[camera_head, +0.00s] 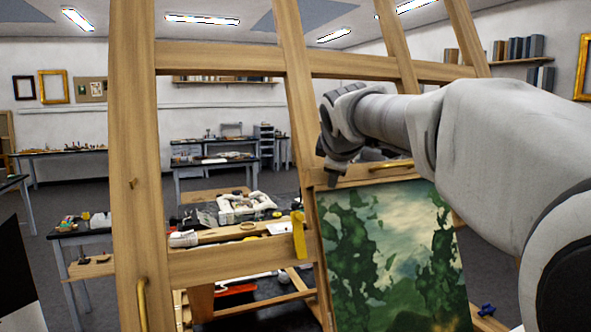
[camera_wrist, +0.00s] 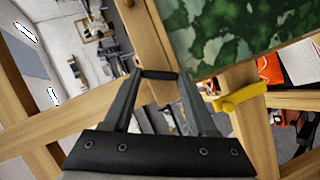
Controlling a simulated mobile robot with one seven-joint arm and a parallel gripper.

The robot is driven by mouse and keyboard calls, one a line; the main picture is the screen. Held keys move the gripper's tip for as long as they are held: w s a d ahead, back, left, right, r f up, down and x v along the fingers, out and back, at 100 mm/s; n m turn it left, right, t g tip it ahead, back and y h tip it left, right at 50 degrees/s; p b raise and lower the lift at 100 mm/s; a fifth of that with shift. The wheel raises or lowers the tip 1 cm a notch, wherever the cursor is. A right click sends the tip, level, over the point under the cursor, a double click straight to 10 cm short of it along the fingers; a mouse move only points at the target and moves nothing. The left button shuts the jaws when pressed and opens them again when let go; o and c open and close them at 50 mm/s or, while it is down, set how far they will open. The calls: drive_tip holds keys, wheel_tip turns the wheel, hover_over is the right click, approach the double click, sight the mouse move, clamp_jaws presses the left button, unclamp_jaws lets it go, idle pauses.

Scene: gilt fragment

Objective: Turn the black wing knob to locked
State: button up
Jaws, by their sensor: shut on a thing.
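The black wing knob (camera_wrist: 158,74) shows in the wrist view as a short dark bar between my fingertips, in front of a wooden easel post. My gripper (camera_wrist: 158,76) is shut on it, one finger at each end of the bar. In the head view my gripper (camera_head: 332,174) is at the easel's crossbar, just above the painting's top left corner. There the knob cannot be told apart from the dark fingers. No locked mark can be made out.
The wooden easel (camera_head: 135,150) fills the front. A green landscape painting (camera_head: 385,255) leans on it, close below my gripper. A yellow piece (camera_head: 298,236) hangs on the lower rail. A blue knob (camera_head: 487,310) is at lower right. Cluttered worktables (camera_head: 215,160) stand behind.

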drive_tip(key=m+g+y, duration=0.1)
drive_tip(key=m, duration=0.2)
drive_tip(key=m+g+y, duration=0.1)
drive_tip(key=m, duration=0.2)
drive_tip(key=d+m+g+y, duration=0.1)
drive_tip(key=m+y, duration=0.1)
drive_tip(key=m, duration=0.2)
drive_tip(key=shift+w+r, duration=0.1)
drive_tip(key=shift+w, duration=0.15)
idle(0.7)
drive_tip(key=o, duration=1.4)
drive_tip(key=shift+c, duration=0.2)
drive_tip(key=shift+r, duration=0.1)
drive_tip(key=v, duration=1.7)
drive_tip(key=shift+d+r, duration=0.2)
drive_tip(key=shift+r, duration=0.05)
